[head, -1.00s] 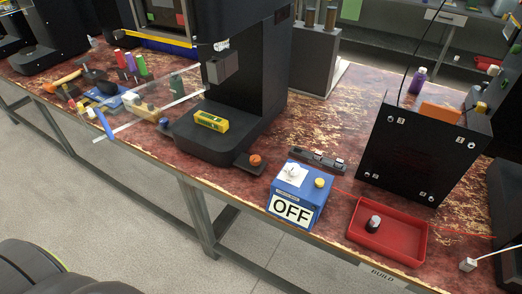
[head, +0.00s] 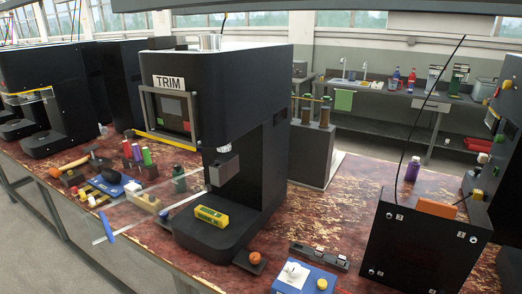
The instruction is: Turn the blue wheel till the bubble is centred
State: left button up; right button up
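A yellow spirit level (head: 211,216) lies on the black base plate of the machine marked TRIM (head: 215,130). Its bubble is too small to make out. A small blue knob (head: 163,214), which looks like the blue wheel, sits low at the left front corner of that base. An orange knob (head: 254,257) sits on a dark foot at the base's right front corner. Neither of my grippers is in view.
A clear guard with a blue handle (head: 108,225) sticks out left of the base. A blue switch box (head: 303,280) is at the bottom edge. A black box (head: 420,245) stands at right. Tools and spools crowd the bench at left. Bare bench (head: 330,205) lies behind the dark bar (head: 319,257).

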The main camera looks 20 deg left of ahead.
aim_at(163, 214)
jog(key=u, duration=1.45)
